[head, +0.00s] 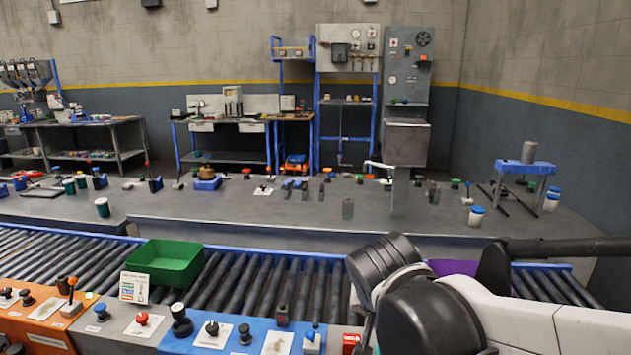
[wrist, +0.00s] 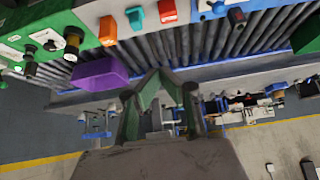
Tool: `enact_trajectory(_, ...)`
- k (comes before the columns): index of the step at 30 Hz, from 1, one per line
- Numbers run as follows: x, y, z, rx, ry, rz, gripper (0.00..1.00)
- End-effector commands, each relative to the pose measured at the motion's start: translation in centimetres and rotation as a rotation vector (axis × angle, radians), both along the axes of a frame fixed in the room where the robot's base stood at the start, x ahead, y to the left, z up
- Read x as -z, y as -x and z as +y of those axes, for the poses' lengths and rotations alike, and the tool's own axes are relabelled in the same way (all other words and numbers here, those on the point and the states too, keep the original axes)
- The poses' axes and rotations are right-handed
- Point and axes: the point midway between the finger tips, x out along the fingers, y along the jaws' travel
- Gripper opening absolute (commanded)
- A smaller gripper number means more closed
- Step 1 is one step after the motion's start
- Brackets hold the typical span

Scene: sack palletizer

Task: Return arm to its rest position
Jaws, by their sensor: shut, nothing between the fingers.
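My arm (head: 430,300) shows at the lower right of the head view, folded over the roller conveyor (head: 250,285), with dark joints and white links. My gripper's fingers cannot be made out in the head view. In the wrist view my gripper (wrist: 160,76) is shut and empty, its greenish fingers meeting at the tips. The fingers point toward the rollers and hold nothing. A purple bin (wrist: 103,76) is left of the fingertips in the wrist view; in the head view the purple bin (head: 455,267) is partly hidden behind my arm.
A green bin (head: 165,262) stands on the conveyor at left. Control panels with knobs and buttons (head: 142,320) line the near edge. A grey table (head: 300,208) with bottles and small tools lies beyond. The rollers between the green bin and my arm are clear.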

Motion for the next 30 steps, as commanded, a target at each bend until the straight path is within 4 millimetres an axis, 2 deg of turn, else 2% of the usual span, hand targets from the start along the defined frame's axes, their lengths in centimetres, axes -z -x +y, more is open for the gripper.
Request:
enact_trajectory(1, -0.3, 1.1, -1.3, -0.007, 0.002, 0.005, 0.0)
enact_trajectory(3, -0.6, 2.5, -2.7, -0.027, 0.002, 0.012, 0.0)
enact_trajectory(9, -1.2, 6.6, -6.1, -0.084, 0.005, 0.021, 0.0)
enact_trajectory(18, -1.0, 11.8, -9.1, -0.157, 0.015, 0.008, 0.0)
enact_trajectory(24, -0.8, 13.0, -9.7, -0.178, 0.019, -0.001, 0.0)
enact_trajectory(30, -0.8, 13.1, -9.7, -0.181, 0.02, -0.002, 0.0)
